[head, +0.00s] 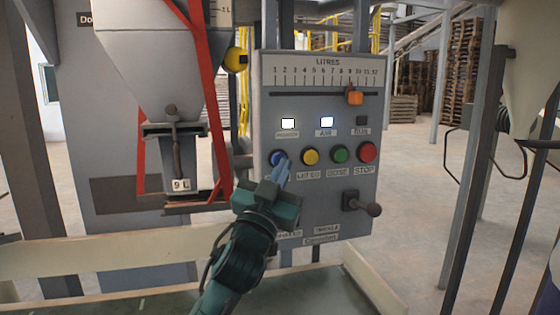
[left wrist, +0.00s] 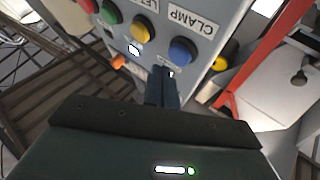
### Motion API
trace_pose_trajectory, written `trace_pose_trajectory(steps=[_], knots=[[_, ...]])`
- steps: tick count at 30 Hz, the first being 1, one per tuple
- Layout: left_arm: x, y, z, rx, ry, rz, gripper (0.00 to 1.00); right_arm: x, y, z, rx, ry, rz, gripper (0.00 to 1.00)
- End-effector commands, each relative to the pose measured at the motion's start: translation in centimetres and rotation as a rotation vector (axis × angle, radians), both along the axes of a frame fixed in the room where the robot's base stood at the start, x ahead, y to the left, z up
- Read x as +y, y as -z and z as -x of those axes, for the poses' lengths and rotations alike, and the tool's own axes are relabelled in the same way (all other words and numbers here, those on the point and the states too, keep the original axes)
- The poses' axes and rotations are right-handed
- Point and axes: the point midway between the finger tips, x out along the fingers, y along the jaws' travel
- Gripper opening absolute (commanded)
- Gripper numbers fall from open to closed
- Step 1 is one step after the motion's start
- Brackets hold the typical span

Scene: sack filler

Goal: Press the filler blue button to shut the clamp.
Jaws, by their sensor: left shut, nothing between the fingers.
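The blue button (head: 277,158) is at the left end of a row on the grey control panel (head: 270,100). In the left wrist view the blue button (left wrist: 182,50) sits beside a label reading CLAMP. My left gripper (head: 285,164) is shut and empty, its fingers pointing up at the panel. The fingertips overlap the button's right edge in the head view. In the left wrist view the left gripper's fingertips (left wrist: 165,72) are just beside the button; I cannot tell whether they touch it. My right gripper is not in view.
Yellow (head: 310,156), green (head: 340,153) and red (head: 367,152) buttons continue the row. An orange slider (head: 355,96) is above, a black-knobbed lever (head: 362,205) below. Two indicator lamps are lit; the RUN one is dark. A grey hopper (head: 160,60) with red bars stands left.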

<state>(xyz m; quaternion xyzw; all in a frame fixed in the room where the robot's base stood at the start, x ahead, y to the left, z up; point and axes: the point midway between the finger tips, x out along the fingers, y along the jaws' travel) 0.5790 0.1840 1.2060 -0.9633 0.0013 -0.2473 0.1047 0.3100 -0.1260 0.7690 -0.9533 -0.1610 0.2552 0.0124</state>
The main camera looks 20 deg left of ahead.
Motion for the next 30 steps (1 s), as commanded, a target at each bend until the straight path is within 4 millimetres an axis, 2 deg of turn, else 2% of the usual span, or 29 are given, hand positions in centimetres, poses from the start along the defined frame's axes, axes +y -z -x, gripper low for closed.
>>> trace_pose_trajectory(steps=[18,30], knots=[[-3.2,0.0,4.6,0.001,0.002,0.001,0.0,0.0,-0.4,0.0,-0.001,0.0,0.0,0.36],[-3.3,0.0,4.9,0.0,0.0,0.0,0.0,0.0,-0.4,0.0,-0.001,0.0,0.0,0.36]])
